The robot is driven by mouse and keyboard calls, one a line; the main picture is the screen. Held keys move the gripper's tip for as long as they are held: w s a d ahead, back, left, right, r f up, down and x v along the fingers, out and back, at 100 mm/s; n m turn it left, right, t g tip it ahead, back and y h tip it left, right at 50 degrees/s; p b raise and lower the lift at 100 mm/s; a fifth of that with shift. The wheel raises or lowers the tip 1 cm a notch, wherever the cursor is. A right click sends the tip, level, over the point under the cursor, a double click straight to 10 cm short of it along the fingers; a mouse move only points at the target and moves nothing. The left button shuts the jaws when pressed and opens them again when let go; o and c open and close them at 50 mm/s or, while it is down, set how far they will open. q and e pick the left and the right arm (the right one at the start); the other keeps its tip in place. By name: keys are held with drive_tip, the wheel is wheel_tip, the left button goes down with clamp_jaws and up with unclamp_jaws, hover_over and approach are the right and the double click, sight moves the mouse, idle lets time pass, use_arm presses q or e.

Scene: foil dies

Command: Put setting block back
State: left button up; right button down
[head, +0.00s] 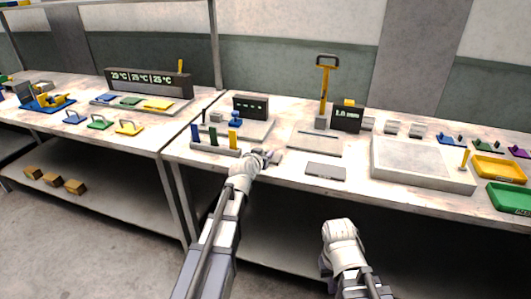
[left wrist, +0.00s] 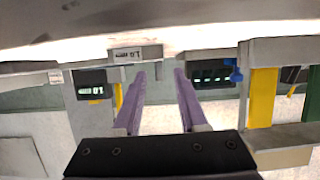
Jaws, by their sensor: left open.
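My left gripper (head: 266,157) is over the front edge of the right-hand table, just right of the rack with the coloured bars. In the left wrist view its two purple fingers (left wrist: 159,74) are apart with nothing between them. A small grey block with a white label (left wrist: 135,54) lies just beyond the fingertips; it looks like the setting block, but I cannot be sure. In the head view a small grey piece (head: 275,156) shows at the gripper's tip. My right arm shows at the lower middle, but its gripper fingers do not show.
The rack (head: 215,150) holds blue, green and yellow bars. A dark display (head: 250,107) stands behind it, and another (head: 346,118) stands by a yellow-handled press (head: 325,85).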

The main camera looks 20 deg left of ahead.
use_arm(q)
drive_tip(key=p+v, duration=0.3)
drive_tip(key=v, duration=0.8)
drive_tip(key=s+d+f+m+g+h, duration=0.1)
drive_tip(key=s+d+f+m+g, duration=0.1)
drive_tip(key=s+d+f+g, duration=0.45)
drive_tip(key=s+d+f+m+g+h, duration=0.15)
drive_tip(key=s+d+f, duration=0.3)
drive_tip(key=d, duration=0.45)
drive_tip(key=s+d+f+g+y, duration=0.1)
drive_tip(key=s+g+y, duration=0.1)
drive_tip(key=s, duration=0.5)
drive_tip(key=s+d+f+g+y, duration=0.1)
drive_tip(key=s+f+g+y, duration=0.1)
drive_tip(key=s+g, duration=0.2)
drive_tip(key=s, duration=0.3)
drive_tip(key=shift+s+d+f, duration=0.1)
drive_tip(key=shift+f, duration=0.05)
